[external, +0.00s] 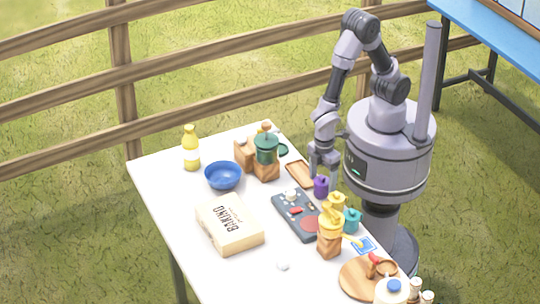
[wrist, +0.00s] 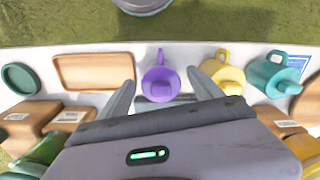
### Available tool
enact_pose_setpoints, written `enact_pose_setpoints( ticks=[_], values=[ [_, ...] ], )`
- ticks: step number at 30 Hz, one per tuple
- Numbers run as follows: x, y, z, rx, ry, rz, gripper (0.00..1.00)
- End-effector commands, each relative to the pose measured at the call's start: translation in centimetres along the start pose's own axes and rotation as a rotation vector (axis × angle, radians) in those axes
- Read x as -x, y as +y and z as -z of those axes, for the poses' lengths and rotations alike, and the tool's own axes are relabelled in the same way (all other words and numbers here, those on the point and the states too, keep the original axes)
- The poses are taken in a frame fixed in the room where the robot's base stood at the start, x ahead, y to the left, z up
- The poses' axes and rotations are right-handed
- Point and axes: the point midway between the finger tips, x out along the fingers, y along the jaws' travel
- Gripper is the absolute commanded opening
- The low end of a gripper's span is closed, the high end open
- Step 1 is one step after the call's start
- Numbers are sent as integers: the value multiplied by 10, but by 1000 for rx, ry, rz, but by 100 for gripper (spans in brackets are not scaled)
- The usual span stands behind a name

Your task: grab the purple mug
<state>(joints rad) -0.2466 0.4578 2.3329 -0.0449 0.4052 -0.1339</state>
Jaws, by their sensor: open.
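The purple mug (external: 321,187) stands upright near the table edge closest to my base. It also shows in the wrist view (wrist: 160,82), with its handle pointing up in the picture, away from my gripper body. My gripper (external: 324,160) is open and points down just above the mug. In the wrist view the fingers of my gripper (wrist: 163,92) lie to the left and right of the mug, with a gap on each side. I cannot tell how far above the table the fingertips are.
A wooden tray (wrist: 95,72) lies left of the mug. A yellow mug (wrist: 222,74) stands close on the right, then a teal mug (wrist: 277,76). Wooden blocks (wrist: 28,122) stand nearer my gripper body. A dark panel (external: 297,214) and blue bowl (external: 222,176) are farther in.

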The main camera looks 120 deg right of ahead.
Motion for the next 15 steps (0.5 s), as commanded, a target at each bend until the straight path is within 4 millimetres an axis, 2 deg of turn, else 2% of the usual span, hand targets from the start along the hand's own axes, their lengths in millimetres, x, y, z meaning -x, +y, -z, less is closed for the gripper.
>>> enact_pose_setpoints(
  ticks=[1, 3, 9, 15],
  values=[
    [-18, 0, -1, 0, -4, 0, 75],
    [-26, 0, 0, 1, -2, 0, 75],
    [-23, 0, 0, 0, 0, 0, 73],
    [-23, 0, 0, 0, 0, 0, 33]
  ],
)
